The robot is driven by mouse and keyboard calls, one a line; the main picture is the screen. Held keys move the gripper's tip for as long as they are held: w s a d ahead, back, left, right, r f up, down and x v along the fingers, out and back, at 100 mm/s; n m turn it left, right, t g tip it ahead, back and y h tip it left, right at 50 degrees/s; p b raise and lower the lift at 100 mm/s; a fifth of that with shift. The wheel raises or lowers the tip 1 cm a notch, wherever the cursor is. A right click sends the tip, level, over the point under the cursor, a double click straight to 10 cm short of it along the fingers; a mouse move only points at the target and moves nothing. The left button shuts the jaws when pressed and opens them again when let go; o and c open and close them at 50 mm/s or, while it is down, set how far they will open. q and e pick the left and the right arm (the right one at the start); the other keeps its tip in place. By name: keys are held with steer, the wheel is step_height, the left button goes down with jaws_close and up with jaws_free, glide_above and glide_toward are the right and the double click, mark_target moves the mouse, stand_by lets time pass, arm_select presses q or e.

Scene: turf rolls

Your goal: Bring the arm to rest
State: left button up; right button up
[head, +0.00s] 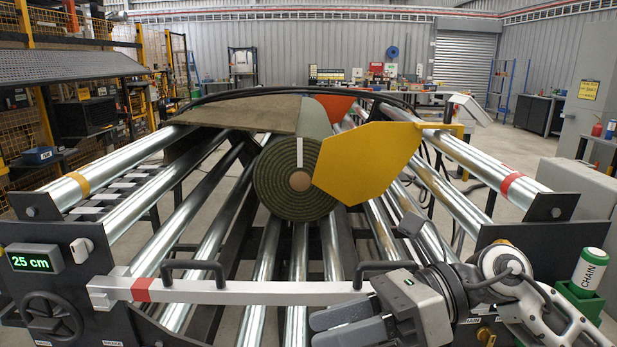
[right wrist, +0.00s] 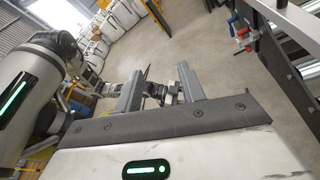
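My right gripper (head: 349,324) is in front of the roller frame at the lower right, overlapping the right end of a pale bar. In the right wrist view its two fingers (right wrist: 160,90) stand apart with only floor and distant parts between them, so it is open and empty. A green turf roll (head: 270,190) with a tan core and a white strip rests on the steel rollers (head: 270,255). Its strip of turf (head: 240,112) runs back to the left. My left gripper is in neither view.
The pale bar (head: 230,291) with a red band and black handles crosses the front. A yellow plate (head: 365,160) stands right of the roll. A display (head: 30,262) reads 25 cm. A bottle marked CHAIN (head: 590,270) stands in a green holder at right. Open floor lies beyond the frame.

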steer(key=w+d+f+m+t+h, duration=0.25)
steer(key=f+m+t, duration=0.25)
steer(key=m+t, duration=0.85)
steer(key=w+d+f+m+t+h, duration=0.25)
steer(key=d+f+m+t, duration=0.35)
steer(key=m, duration=1.5)
steer(key=s+d+f+m+g+h, duration=0.1)
steer(key=s+f+m+g+h, duration=0.1)
steer(key=s+f+m, duration=0.2)
steer(key=s+d+f+m+g+h, duration=0.1)
steer(key=s+f+m, duration=0.3)
steer(key=f, duration=0.7)
steer(key=s+d+f+m+g+h, duration=0.1)
steer(key=s+f+m+g+h, duration=0.3)
steer(key=f, duration=0.3)
steer(key=shift+s+f+m, duration=0.15)
steer(key=shift+s+m, duration=0.25)
steer(key=shift+m, duration=0.45)
steer(key=shift+c, duration=0.4)
